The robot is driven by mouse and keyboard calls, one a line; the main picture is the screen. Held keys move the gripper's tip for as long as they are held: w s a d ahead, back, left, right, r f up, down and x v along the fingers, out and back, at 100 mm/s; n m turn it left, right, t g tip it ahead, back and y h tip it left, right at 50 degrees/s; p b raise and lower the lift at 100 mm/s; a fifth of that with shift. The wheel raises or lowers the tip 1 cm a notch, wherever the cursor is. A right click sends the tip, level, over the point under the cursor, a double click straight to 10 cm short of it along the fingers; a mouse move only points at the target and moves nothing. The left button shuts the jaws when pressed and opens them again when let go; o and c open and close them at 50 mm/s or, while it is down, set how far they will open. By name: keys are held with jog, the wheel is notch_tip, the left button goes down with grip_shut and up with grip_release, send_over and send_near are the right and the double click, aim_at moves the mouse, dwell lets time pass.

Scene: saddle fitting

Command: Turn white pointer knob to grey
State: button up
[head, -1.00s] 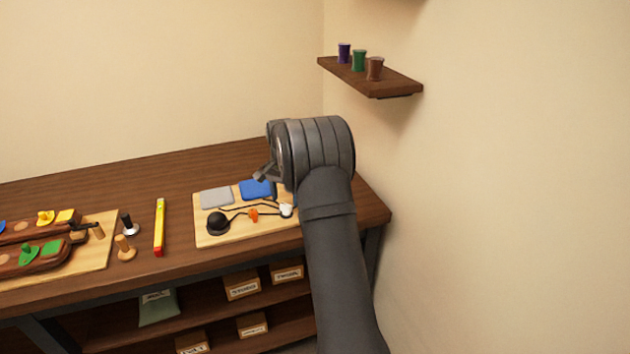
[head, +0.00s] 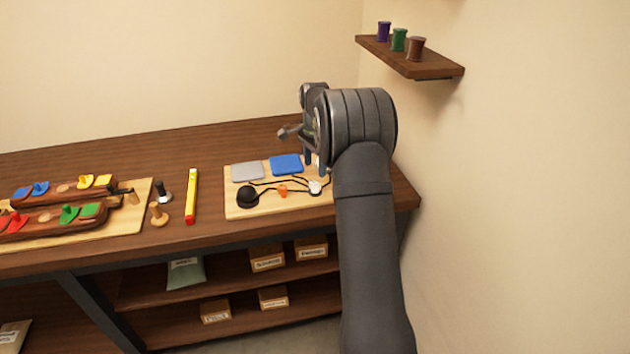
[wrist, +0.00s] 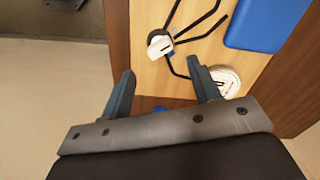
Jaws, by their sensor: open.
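The white pointer knob (head: 315,187) sits near the right end of a light wood board (head: 235,211), with black lines running from it. In the wrist view the knob (wrist: 160,43) shows just beyond my open fingertips, apart from them. My gripper (wrist: 160,68) is open and empty. In the head view it is largely hidden by my arm and hangs over the board's right side. The grey pad (head: 248,171) lies at the board's back left. The blue pad (head: 286,165) lies right of it and also shows in the wrist view (wrist: 268,22).
An orange knob (head: 283,191) and a black round knob (head: 247,197) stand on the board. A round white piece (wrist: 228,80) lies beside my right finger. A wall shelf (head: 410,58) holds three spools.

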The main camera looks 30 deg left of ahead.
aim_at(315, 183)
notch_tip(315, 183, down, 7)
jog(key=shift+r, duration=0.2)
jog(key=c, duration=0.9)
jog(key=shift+n, duration=2)
jog(key=shift+c, duration=0.4)
jog(key=o, duration=1)
jog(key=shift+r, duration=0.1)
